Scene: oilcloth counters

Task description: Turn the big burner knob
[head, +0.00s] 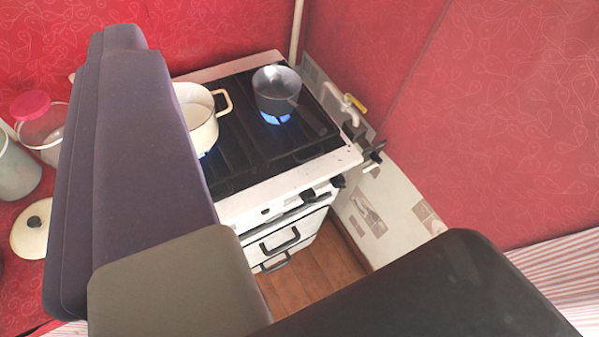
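The white stove (330,165) stands in the corner with a black hob top. Dark knobs sit along its front edge: one knob (338,181) is near the right corner and another knob (308,196) is left of it. I cannot tell which one serves the big burner, and the left part of the front is hidden behind my arm. Blue flames burn under a dark saucepan (277,90) and a cream pot (200,122). Large dark parts of my own body fill the left and bottom. I cannot make out fingertips; nothing of mine visibly touches a knob.
A yellow-handled pipe valve (355,104) is on the wall right of the stove. At left are a jar with a pink lid (30,105) and a cream lid (33,228) on a red counter. Bare wooden floor (325,262) shows in front of the stove.

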